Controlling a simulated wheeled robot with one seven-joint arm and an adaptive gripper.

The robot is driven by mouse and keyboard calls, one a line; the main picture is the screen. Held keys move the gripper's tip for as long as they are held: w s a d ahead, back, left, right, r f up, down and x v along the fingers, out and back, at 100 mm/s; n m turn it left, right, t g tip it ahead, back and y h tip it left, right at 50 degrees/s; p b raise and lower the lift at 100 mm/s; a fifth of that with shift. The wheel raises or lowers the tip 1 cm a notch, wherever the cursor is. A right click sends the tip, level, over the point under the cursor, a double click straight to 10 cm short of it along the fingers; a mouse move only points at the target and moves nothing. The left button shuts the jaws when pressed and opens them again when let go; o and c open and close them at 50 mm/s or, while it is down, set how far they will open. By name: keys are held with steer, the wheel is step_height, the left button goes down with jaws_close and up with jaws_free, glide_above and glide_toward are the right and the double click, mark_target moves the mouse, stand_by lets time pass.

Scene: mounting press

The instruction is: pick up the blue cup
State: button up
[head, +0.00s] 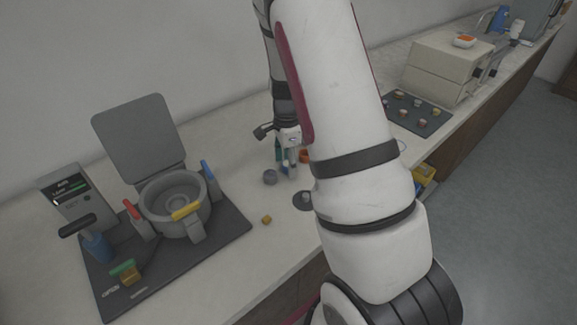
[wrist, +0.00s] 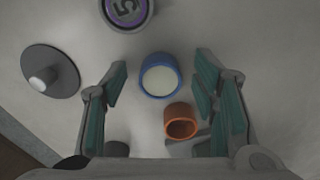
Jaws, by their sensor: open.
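The blue cup (wrist: 160,76) stands upright in the wrist view, seen from above, with a blue rim and a pale inside. My gripper (wrist: 161,66) is open. Its fingers are on the left and right of the cup, with a gap on each side and nothing held. In the head view my gripper (head: 286,165) points down at the counter behind my arm. The cup is mostly hidden there by the fingers.
An orange cup (wrist: 180,122) stands close to the blue cup, beside the right finger. A purple-topped round container (wrist: 128,11) and a dark knobbed disc (wrist: 58,72) are nearby. The mounting press (head: 174,200) stands left; a tray of cups (head: 420,112) lies right.

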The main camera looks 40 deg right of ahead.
steer(key=shift+c, duration=0.6)
steer(key=c, duration=1.1)
steer(key=shift+r, duration=0.15)
